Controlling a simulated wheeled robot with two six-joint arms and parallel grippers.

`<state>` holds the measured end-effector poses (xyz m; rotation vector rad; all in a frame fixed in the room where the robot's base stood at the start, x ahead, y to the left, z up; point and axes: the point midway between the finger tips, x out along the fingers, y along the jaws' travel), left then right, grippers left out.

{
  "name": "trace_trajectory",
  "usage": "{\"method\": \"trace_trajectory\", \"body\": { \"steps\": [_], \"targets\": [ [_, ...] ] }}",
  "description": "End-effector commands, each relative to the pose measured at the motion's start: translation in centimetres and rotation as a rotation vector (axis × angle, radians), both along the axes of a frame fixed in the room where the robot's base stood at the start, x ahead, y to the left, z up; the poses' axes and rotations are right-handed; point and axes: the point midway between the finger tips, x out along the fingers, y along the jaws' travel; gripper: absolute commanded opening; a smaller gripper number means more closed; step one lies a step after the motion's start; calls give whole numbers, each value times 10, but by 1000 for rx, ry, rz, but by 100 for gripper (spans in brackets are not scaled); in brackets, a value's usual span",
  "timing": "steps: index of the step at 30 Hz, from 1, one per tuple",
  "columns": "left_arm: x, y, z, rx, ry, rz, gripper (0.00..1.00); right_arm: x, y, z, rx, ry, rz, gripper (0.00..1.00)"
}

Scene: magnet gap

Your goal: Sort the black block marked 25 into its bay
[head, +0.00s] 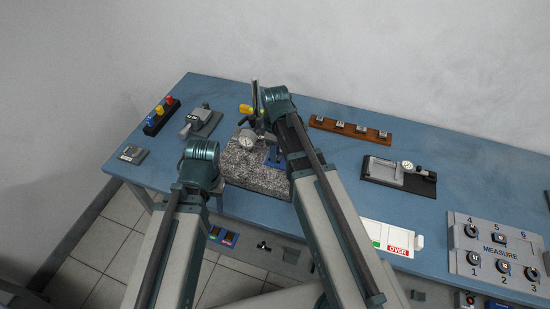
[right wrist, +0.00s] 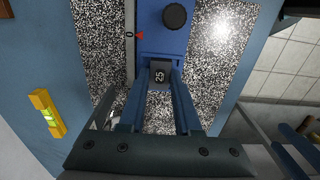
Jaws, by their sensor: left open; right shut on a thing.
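The black block marked 25 (right wrist: 159,76) is between the fingertips of my right gripper (right wrist: 159,85) in the right wrist view. The gripper is shut on it, right at the edge of a blue fixture (right wrist: 165,38) with a black knob and a red pointer by a 0 mark. I cannot tell whether the block touches the fixture. The fixture is over a speckled granite plate (head: 243,170). In the head view my right arm hides the block. My left arm stands left of the plate; its gripper fingers do not show. A white tray (head: 420,241) has green and red OVER labels.
A gauge on a black base (head: 400,174), a wooden rack (head: 350,130) and a MEASURE panel (head: 497,252) occupy the right.

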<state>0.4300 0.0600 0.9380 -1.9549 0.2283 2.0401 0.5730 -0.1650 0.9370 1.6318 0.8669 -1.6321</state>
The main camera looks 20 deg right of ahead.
Motion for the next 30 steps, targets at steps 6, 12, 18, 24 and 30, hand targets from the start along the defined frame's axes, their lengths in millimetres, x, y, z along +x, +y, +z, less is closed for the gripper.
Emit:
{"method": "trace_trajectory", "body": {
  "steps": [6,12,18,24,30],
  "targets": [
    [0,0,4,0,0,0,50,0,0,4,0,0,0,0],
    [0,0,19,0,0,0,50,0,0,19,0,0,0,0],
    [0,0,35,0,0,0,50,0,0,35,0,0,0,0],
    [0,0,49,0,0,0,50,0,0,49,0,0,0,0],
    [0,0,50,0,0,0,50,0,0,50,0,0,0,0]
  ]
}}
